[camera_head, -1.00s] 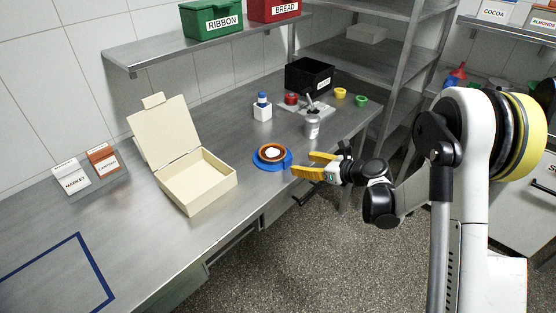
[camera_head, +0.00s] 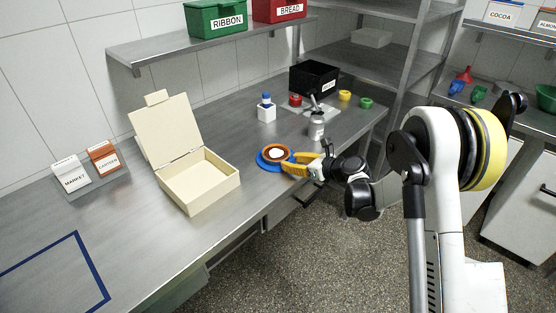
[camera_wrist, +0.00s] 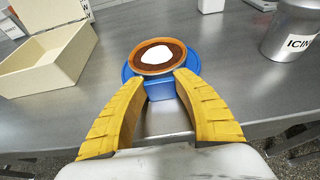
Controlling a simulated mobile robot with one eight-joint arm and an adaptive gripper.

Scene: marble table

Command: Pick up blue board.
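The blue board (camera_head: 264,164) is a round blue disc on the metal table near its front edge, with a short blue tab (camera_wrist: 160,91) pointing toward my gripper in the wrist view. A brown-rimmed round cake or tart (camera_head: 276,153) with a white patch on top sits on the board, and it also shows in the wrist view (camera_wrist: 157,56). My gripper (camera_head: 290,164) has yellow fingers and reaches in from the right. In the wrist view its fingers (camera_wrist: 160,82) are apart, one on each side of the tab. I cannot tell whether they touch it.
An open cream box (camera_head: 212,187) stands left of the board. A metal icing can (camera_head: 316,127) stands behind to the right, and a white bottle with a blue cap (camera_head: 266,110) behind. A black bin (camera_head: 314,78) is farther back.

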